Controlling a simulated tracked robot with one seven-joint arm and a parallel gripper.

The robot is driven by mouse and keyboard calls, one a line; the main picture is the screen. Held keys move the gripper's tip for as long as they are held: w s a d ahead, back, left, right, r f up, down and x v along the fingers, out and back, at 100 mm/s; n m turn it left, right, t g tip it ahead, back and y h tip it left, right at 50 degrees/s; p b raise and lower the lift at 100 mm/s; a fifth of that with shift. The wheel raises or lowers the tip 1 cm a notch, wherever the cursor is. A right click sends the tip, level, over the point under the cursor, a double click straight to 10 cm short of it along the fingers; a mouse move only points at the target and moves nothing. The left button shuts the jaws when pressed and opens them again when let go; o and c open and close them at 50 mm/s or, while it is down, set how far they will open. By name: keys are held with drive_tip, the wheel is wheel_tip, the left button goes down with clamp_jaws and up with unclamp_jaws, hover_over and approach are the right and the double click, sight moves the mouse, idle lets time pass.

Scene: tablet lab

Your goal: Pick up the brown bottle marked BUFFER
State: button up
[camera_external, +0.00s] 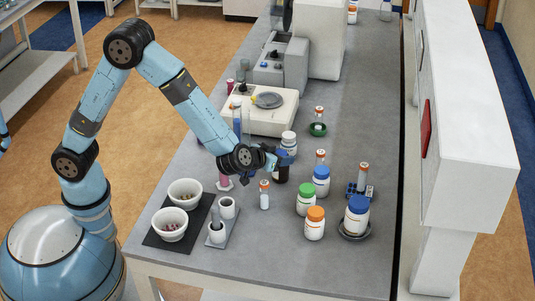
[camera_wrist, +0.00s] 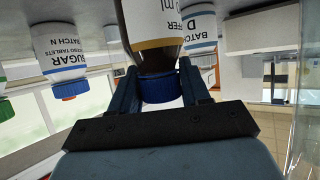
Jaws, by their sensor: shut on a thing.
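The brown bottle (camera_external: 281,175) stands upright on the grey bench in the external view, partly hidden by my gripper (camera_external: 276,158). In the wrist view, which is upside down, the brown bottle (camera_wrist: 154,55) has a blue cap and a white label ending in "FER" and "ml". My gripper (camera_wrist: 160,90) is shut on it, with one finger on each side near the neck and cap. The bottle's base is out of the wrist view, and I cannot tell whether it touches the bench.
A white-capped bottle (camera_external: 289,142) stands close behind. Bottles with blue (camera_external: 321,181), green (camera_external: 306,199) and orange (camera_external: 315,223) caps stand to the right. A small vial (camera_external: 264,196) stands in front. The wrist view shows a SUGAR bottle (camera_wrist: 60,48) and a BATCH D bottle (camera_wrist: 201,30).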

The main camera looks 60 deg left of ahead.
drive_tip(key=c, duration=0.5)
drive_tip(key=shift+o, duration=0.2)
drive_tip(key=shift+r, duration=0.1)
